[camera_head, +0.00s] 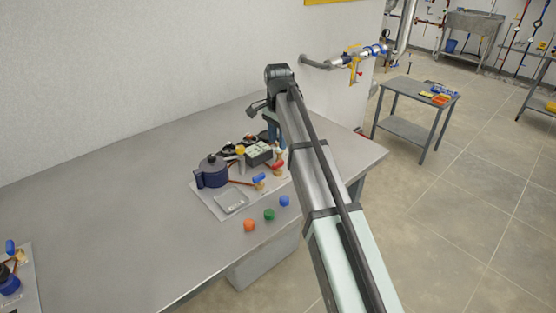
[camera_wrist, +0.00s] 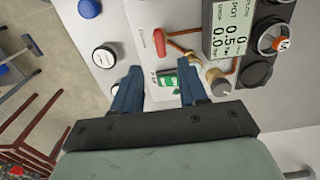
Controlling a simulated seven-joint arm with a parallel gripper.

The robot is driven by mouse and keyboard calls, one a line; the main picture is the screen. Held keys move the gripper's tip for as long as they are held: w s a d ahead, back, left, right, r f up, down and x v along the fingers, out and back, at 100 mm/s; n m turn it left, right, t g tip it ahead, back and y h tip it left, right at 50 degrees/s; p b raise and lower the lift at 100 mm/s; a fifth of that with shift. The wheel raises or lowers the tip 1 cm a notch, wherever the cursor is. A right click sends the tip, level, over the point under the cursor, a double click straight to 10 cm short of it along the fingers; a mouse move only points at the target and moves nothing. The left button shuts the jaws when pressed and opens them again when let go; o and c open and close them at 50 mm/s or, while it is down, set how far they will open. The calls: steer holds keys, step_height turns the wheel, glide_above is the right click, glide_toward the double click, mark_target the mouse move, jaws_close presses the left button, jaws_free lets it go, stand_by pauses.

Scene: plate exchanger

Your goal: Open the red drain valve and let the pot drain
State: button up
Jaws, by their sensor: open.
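The red valve handle (camera_wrist: 182,31) sits on copper pipe on the board in the wrist view, beyond my fingertips. A red handle also shows at the board's right in the head view (camera_head: 280,167), close to my arm. The dark blue pot (camera_head: 212,173) stands at the board's left. My gripper (camera_wrist: 160,67) is open, with nothing clearly between its blue fingers; the red handle is ahead of them, apart. In the head view the arm partly hides the gripper. A display (camera_wrist: 228,32) beside the red handle reads 0.5 beside POT.
The board (camera_head: 207,197) also bears a blue-handled valve (camera_head: 260,178) and a clear tray (camera_head: 231,201). Orange (camera_head: 249,225), green (camera_head: 269,214) and blue (camera_head: 284,201) knobs stand along its front.

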mark_target(278, 162)
step_height(278, 162, down, 9)
steer(key=shift+r, duration=0.1)
stand_by(0.3)
jaws_close()
stand_by(0.4)
